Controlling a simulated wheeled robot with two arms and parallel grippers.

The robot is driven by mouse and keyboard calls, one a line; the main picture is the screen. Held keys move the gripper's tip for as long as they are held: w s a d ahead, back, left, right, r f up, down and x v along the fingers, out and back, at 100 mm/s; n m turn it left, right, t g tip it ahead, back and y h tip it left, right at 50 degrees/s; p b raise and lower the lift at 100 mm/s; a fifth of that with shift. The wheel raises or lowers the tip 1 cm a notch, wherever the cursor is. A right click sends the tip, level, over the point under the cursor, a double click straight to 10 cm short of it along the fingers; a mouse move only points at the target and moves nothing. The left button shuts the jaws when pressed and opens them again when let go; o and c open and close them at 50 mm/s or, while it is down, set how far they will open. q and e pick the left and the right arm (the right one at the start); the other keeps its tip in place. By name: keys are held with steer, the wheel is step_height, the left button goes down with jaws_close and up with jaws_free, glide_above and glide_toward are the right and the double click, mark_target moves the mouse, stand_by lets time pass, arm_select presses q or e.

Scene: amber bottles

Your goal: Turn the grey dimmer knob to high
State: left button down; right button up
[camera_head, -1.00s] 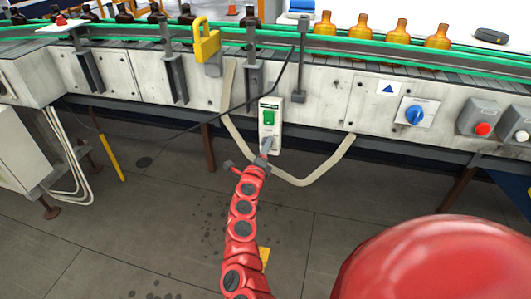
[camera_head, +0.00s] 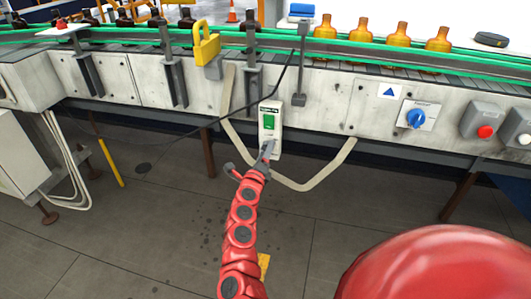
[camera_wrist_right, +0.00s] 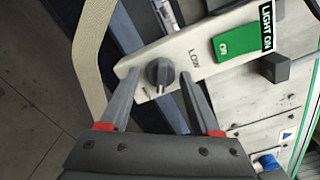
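The grey dimmer knob (camera_wrist_right: 159,72) sits on a white switch box below a green ON switch (camera_wrist_right: 236,42). In the right wrist view the word LOW is printed to the right of the knob, and a pale mark on the knob points toward the bottom of the picture. My right gripper (camera_wrist_right: 158,78) is open, with one fingertip on each side of the knob and visible gaps between. In the head view this gripper (camera_head: 267,149) is at the lower part of the switch box (camera_head: 264,134) and mostly covers the knob. My left gripper is not in view.
The box hangs on the conveyor's front panel (camera_head: 331,97). A beige hose (camera_head: 330,169) loops below it and a black cable runs to its left. A blue rotary switch (camera_head: 415,118) and a red button (camera_head: 486,132) are to the right. Amber bottles (camera_head: 361,28) stand above.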

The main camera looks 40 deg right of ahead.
steer(key=shift+o, duration=0.6)
steer(key=p+v, duration=0.1)
steer(key=v, duration=1.6)
steer(key=shift+s, duration=0.2)
steer(key=shift+a, duration=0.1)
